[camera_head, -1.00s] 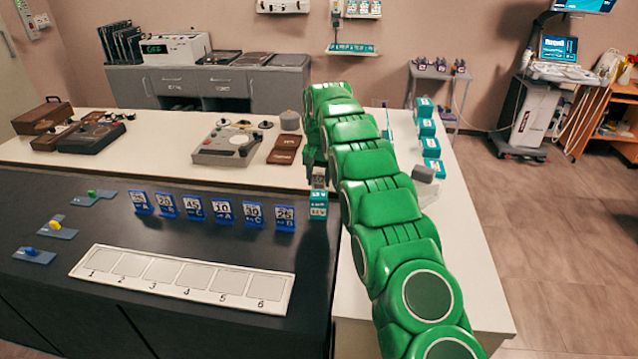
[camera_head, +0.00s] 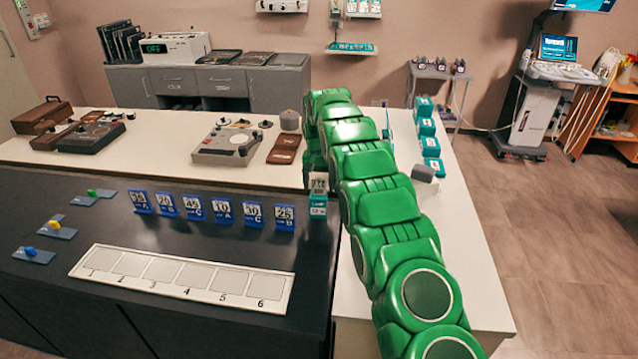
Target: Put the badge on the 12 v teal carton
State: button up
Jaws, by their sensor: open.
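The teal carton (camera_head: 318,207) with a white label stands at the right end of the dark counter, beside the row of blue number stands. Its lettering is too small to read surely now. A small pale piece (camera_head: 318,184) shows at the carton's top, just under my gripper; it may be the badge, but I cannot tell whether it lies on the carton. My gripper (camera_head: 317,174) is open, pointing down right above the carton. Its fingers are small and partly hidden by my green arm.
Several blue number stands (camera_head: 222,211) line the dark counter (camera_head: 60,200), behind a white strip with numbered squares (camera_head: 180,281). Teal boxes (camera_head: 427,128) stand on the white table's right side. A grey device (camera_head: 226,145) and brown case (camera_head: 284,150) sit farther back.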

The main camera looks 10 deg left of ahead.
aim_at(320, 179)
jog(key=shift+r, duration=0.1)
notch_tip(320, 179, up, 7)
jog(key=shift+r, duration=0.3)
dwell(0.4)
jog(key=shift+s+d+r, duration=0.1)
jog(key=shift+d+r, duration=0.15)
jog(key=s+d+r+g, duration=0.1)
jog(key=s+d+r, duration=0.6)
jog(key=s+d, duration=0.4)
jog(key=s+d+r, duration=0.8)
jog(key=s+d, duration=0.1)
jog(key=s, duration=0.4)
jog(key=s+d+f, duration=0.2)
jog(key=s, duration=1)
jog(key=s+d+f, duration=0.2)
jog(key=s+d, duration=0.1)
jog(key=s, duration=0.9)
jog(key=s+d+f, duration=0.2)
jog(key=s, duration=1)
jog(key=shift+s+d+f+g, duration=0.25)
jog(key=shift+d+f+g, duration=0.15)
